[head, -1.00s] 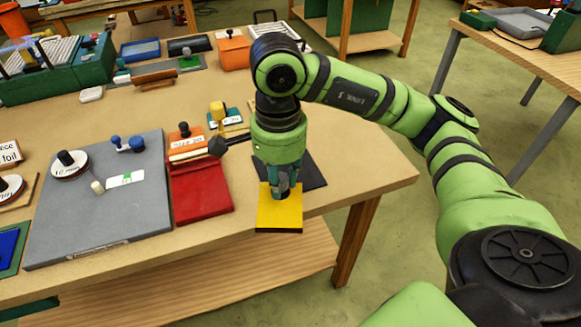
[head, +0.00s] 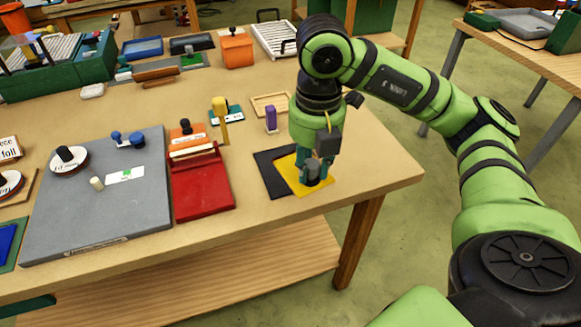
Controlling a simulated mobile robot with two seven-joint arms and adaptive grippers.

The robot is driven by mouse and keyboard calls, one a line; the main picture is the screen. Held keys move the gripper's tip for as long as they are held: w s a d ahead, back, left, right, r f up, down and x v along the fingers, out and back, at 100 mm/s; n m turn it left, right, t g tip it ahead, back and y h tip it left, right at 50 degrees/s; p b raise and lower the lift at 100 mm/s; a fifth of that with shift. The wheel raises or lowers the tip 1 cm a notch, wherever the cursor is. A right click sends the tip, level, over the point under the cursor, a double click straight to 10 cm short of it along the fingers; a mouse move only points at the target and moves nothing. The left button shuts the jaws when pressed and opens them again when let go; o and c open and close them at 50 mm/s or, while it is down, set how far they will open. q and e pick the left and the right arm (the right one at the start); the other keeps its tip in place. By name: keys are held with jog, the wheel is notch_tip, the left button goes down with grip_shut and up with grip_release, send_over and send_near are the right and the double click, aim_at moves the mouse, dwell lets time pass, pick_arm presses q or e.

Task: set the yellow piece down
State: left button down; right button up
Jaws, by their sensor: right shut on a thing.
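The yellow piece (head: 289,173) is a flat square near the front right edge of the workbench. In the picture it overlaps the right part of a black square mat (head: 266,167). My right gripper (head: 314,181) points down over the yellow piece and is shut on it, by a dark knob at its middle. The fingers hide part of the piece. I cannot tell whether its underside touches the mat or the bench. My left gripper is not in view.
A red hinged box (head: 205,185) and a large grey board (head: 100,205) lie to the left. A purple upright block (head: 271,118), a wooden tray (head: 268,104) and a yellow upright tool (head: 221,118) stand behind. Bare bench (head: 375,160) lies to the right.

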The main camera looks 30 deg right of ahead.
jog(key=shift+d+m, duration=0.15)
jog(key=shift+m, duration=0.65)
jog(key=w+d+f, duration=0.1)
jog(key=w+f, duration=0.1)
jog(key=w, duration=0.1)
jog(key=w+d+f, duration=0.1)
jog(key=w+f, duration=0.1)
jog(key=w, duration=0.2)
jog(key=w+d+f+p, duration=0.1)
jog(key=w+f, duration=0.1)
jog(key=w, duration=0.2)
jog(key=shift+d+f, duration=0.35)
jog(key=shift+f, duration=0.05)
notch_tip(320, 180, down, 4)
jog(key=shift+r+p, duration=0.15)
jog(key=shift+p, duration=0.6)
jog(key=shift+f, duration=0.25)
jog(key=shift+f, duration=0.2)
jog(key=o, duration=1.1)
jog(key=shift+c, duration=0.2)
